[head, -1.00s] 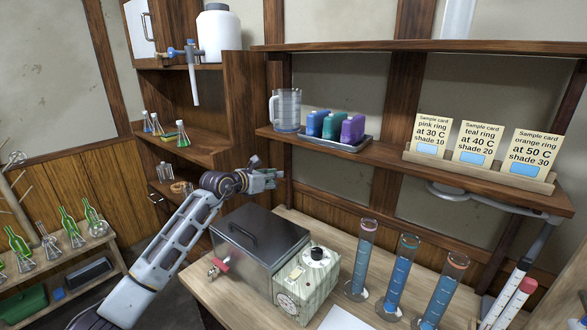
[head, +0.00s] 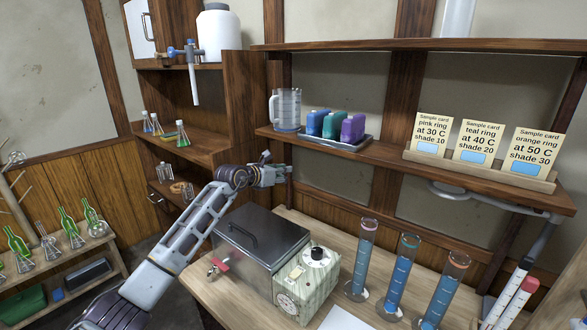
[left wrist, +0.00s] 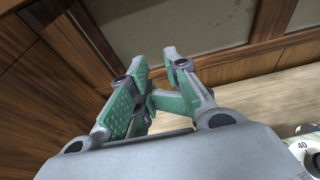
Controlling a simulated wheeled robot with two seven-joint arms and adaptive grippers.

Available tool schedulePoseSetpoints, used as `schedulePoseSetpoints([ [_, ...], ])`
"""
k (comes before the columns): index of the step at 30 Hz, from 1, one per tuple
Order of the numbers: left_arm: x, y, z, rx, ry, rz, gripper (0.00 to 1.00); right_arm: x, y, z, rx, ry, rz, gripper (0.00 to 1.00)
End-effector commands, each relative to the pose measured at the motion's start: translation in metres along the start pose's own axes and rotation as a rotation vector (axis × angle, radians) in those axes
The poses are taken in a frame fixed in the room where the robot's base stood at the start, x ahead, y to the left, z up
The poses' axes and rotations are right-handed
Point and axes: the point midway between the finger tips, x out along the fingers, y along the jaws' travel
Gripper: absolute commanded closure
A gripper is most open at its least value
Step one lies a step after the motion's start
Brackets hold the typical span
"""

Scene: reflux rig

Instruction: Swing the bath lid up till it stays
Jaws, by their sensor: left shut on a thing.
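The bath (head: 240,268) is a grey metal box on the bench. Its dark lid (head: 275,238) lies flat and closed, with a dark handle (head: 240,233) on top. My left gripper (head: 284,173) is above and behind the bath, apart from the lid and handle. It also shows in the left wrist view (left wrist: 157,64), with its green-padded fingers close together. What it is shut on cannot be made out. My right gripper is in neither view.
A control box with a dial (head: 316,254) adjoins the bath's right side. Tall blue-filled cylinders (head: 403,268) stand right of it. A shelf (head: 380,155) with a jug (head: 287,108), bottles and sample cards runs above the bench. A tap (head: 215,268) sticks out at the bath's left.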

Motion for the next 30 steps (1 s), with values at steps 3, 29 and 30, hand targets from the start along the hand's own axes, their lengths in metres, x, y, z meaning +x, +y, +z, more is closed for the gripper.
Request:
schedulePoseSetpoints([
  [3, 0.006, 0.000, 0.002, 0.000, 0.000, 0.000, 1.00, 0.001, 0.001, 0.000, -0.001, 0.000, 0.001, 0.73],
  [29, 0.045, 0.000, 0.014, 0.000, -0.001, 0.000, 1.00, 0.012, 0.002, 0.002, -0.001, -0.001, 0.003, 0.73],
  [30, 0.047, 0.000, 0.015, 0.000, -0.001, 0.000, 1.00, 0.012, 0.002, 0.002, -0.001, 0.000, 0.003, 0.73],
])
